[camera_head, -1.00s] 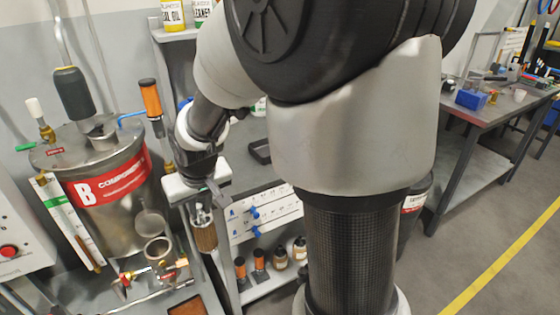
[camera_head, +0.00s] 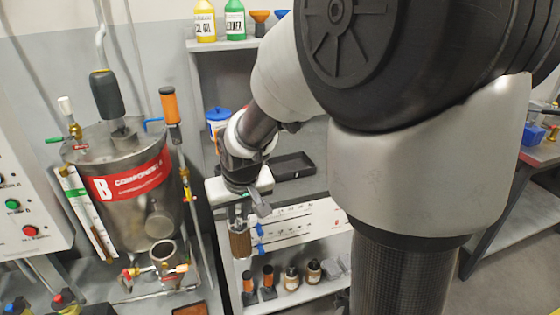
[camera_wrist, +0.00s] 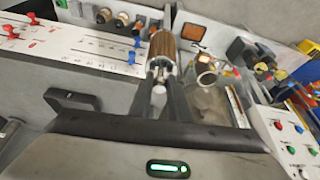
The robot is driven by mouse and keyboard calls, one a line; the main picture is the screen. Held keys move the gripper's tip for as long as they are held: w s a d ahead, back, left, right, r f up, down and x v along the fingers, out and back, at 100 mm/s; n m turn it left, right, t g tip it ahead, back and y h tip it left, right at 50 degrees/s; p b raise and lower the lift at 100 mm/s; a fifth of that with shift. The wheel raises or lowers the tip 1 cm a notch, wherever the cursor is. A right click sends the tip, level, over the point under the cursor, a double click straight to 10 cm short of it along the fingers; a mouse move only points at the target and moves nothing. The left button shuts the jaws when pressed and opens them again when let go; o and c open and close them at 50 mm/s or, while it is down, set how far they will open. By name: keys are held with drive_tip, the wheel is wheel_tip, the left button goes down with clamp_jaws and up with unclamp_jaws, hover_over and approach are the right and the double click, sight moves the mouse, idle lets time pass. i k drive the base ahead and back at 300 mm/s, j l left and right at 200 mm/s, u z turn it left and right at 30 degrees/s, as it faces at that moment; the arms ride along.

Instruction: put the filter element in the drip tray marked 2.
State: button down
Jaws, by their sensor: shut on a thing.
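The filter element (camera_head: 240,243) is a brown pleated cylinder with a metal end. It hangs roughly upright below my gripper (camera_head: 239,220), in front of the shelf unit. In the wrist view my gripper (camera_wrist: 160,80) is shut on the metal end of the filter element (camera_wrist: 163,46). A black shallow tray (camera_head: 305,172) lies on the bench top behind and to the right of my gripper, and seems empty. I can read no number 2 on any tray.
A steel tank (camera_head: 125,205) with a red B label stands left of my gripper, with valves and pipes at its foot. An orange-brown tray (camera_head: 189,309) shows at the bottom edge. Bottles and filters stand on the lower shelf (camera_head: 285,298). A white-blue canister (camera_head: 217,118) stands behind.

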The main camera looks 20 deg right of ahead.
sight(289, 170)
drive_tip(key=l+u, duration=0.1)
drive_tip(key=l, duration=0.4)
drive_tip(key=k+l+u, duration=0.15)
drive_tip(key=l, duration=0.3)
drive_tip(key=l+u, duration=0.1)
drive_tip(key=l, duration=0.4)
drive_tip(key=k+l+u, duration=0.1)
drive_tip(key=l, duration=0.35)
